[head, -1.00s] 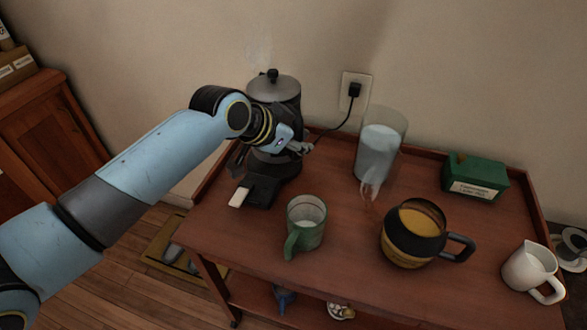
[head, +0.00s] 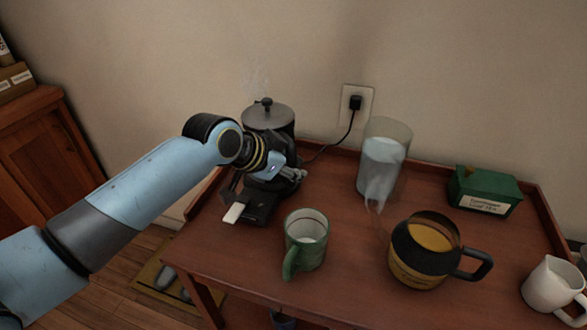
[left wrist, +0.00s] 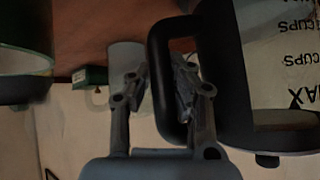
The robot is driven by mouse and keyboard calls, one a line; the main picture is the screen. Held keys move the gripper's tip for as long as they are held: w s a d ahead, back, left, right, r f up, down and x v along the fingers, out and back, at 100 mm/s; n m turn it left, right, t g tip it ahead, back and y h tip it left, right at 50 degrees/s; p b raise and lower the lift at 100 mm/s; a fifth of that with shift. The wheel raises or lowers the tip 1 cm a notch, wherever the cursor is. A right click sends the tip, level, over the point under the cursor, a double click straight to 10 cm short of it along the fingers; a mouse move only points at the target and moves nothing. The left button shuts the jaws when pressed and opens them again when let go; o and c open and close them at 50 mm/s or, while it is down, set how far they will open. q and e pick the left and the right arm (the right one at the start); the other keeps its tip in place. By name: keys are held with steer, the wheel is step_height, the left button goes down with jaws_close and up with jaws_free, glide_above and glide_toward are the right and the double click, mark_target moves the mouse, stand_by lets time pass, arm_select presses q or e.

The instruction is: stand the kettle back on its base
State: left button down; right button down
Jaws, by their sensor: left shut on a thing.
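The kettle (head: 268,117), dark with a grey lid and a black knob, stands upright at the back left of the wooden trolley top. Its black base (head: 258,204) with a white switch tab shows below it. My left gripper (head: 288,173) is shut on the kettle's black handle (left wrist: 160,75), with fingers on both sides of it in the left wrist view (left wrist: 162,85). The clear kettle wall with cup markings (left wrist: 285,70) shows beside it. The arm hides the kettle's underside, so I cannot tell whether it touches the base. My right gripper is not in view.
A green mug (head: 305,243) stands in front of the base. A glass jar (head: 384,160), a black-and-amber jug (head: 424,255), a green box (head: 484,191) and a white mug (head: 550,285) stand to the right. A cord runs to the wall socket (head: 356,103). Steam rises above the kettle.

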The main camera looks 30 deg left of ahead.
arm_select(q)
steer(key=c, duration=1.2)
jaws_free()
steer(key=shift+c, duration=0.2)
steer(key=shift+s+r, duration=0.15)
steer(key=shift+r, duration=0.1)
steer(key=p+v, duration=0.2)
steer(key=v, duration=0.9)
steer(key=shift+s+r, duration=0.15)
steer(key=shift+r, duration=0.05)
steer(key=shift+a, duration=0.1)
